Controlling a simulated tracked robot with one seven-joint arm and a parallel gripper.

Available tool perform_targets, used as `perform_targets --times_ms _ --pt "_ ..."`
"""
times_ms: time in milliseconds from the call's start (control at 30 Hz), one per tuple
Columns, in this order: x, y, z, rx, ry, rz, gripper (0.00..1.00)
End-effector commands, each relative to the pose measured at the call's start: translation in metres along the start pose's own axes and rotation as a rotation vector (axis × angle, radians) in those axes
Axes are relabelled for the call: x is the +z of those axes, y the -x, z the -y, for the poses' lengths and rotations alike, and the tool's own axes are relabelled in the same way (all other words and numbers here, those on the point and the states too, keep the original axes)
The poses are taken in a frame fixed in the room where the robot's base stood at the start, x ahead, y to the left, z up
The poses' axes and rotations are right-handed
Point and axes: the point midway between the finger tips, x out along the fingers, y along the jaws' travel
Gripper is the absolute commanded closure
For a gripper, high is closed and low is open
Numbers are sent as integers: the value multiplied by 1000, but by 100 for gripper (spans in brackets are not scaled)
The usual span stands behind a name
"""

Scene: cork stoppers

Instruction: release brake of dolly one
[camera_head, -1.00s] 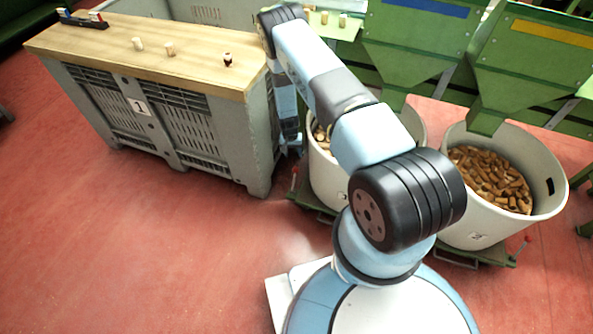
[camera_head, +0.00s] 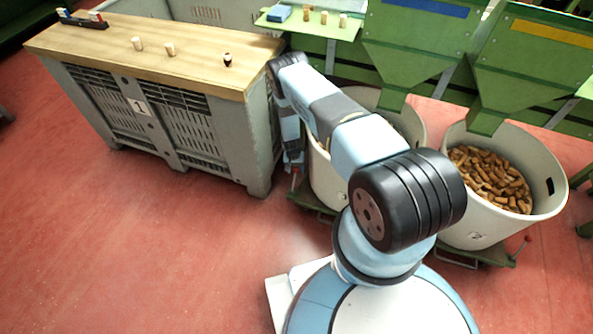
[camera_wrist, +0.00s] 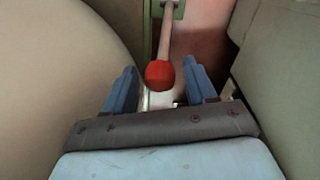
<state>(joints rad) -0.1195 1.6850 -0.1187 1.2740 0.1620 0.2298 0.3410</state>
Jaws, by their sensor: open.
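Dolly one is the green dolly (camera_head: 309,203) under the left round bin (camera_head: 325,177), mostly hidden behind my arm. Its brake lever shows in the wrist view as a thin rod with a red knob (camera_wrist: 159,74). My gripper (camera_wrist: 160,82) is open, with one blue finger on each side of the red knob. I cannot tell whether a finger touches the knob. In the head view my gripper (camera_head: 292,165) is low in the gap between the grey crate and the left bin.
The grey crate (camera_head: 258,150) with a wooden top (camera_head: 190,50) stands close on the left. The right bin (camera_head: 550,200) of corks sits on dolly two (camera_head: 490,256). Its lever (camera_head: 521,248) has a red knob. Open red floor (camera_head: 130,240) lies in front.

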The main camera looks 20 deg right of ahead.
Motion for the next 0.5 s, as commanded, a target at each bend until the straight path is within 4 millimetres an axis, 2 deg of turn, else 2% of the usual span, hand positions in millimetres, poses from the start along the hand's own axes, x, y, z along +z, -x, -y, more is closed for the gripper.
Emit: perform_targets --times_ms 200,500 --pt "0 -12 0 0 0 0 44" --pt "0 -13 0 0 0 -1 44"
